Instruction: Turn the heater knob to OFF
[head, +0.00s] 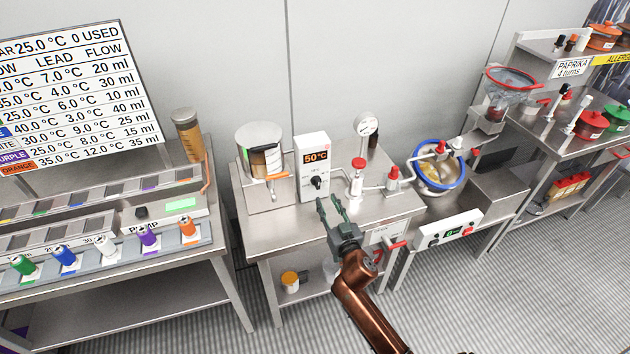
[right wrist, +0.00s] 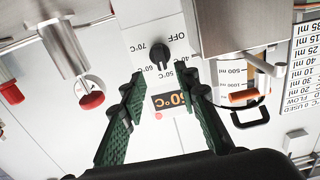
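My right gripper (head: 330,204) is just in front of the heater, below the knob in the picture. Its green fingers (right wrist: 160,80) are apart with nothing between them, and they do not touch the knob. My left gripper is not in view.
A steel pot (head: 260,147) stands left of the heater. A pressure gauge (head: 367,125) and red-handled valves (head: 357,165) stand to the right. A blue-rimmed bowl (head: 437,168) is farther right. The strip of table before the heater is mostly clear.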

